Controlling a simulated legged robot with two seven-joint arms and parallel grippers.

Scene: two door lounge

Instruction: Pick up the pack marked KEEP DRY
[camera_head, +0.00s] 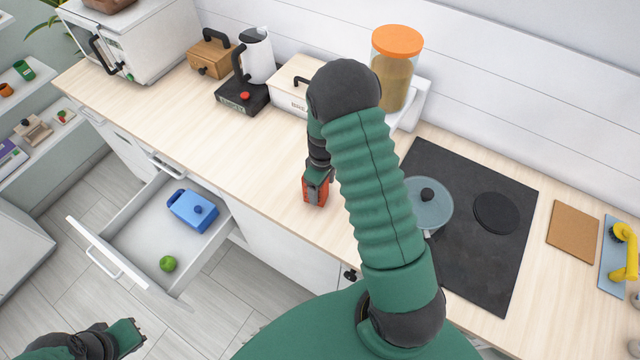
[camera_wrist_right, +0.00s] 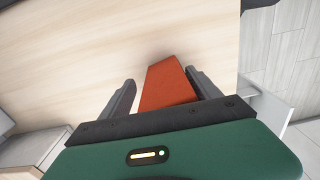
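An orange-red block-shaped pack (camera_head: 316,192) stands or lies on the wooden counter near its front edge; no marking on it is legible. It also shows in the right wrist view (camera_wrist_right: 166,84). My right gripper (camera_head: 317,183) comes down over it. In the right wrist view the gripper's fingers (camera_wrist_right: 162,90) are apart on either side of the pack, with a small gap on the left and the right finger very close to it or touching. My left gripper (camera_head: 136,336) is low at the left, away from the counter; its fingers are unclear.
An open drawer (camera_head: 130,235) holds a blue container (camera_head: 193,211) and a green apple (camera_head: 168,263). A kettle (camera_head: 257,58), a bread box (camera_head: 290,92) and an orange-lidded jar (camera_head: 394,75) stand behind. A pot (camera_head: 428,203) sits on the black hob (camera_head: 475,245) at right.

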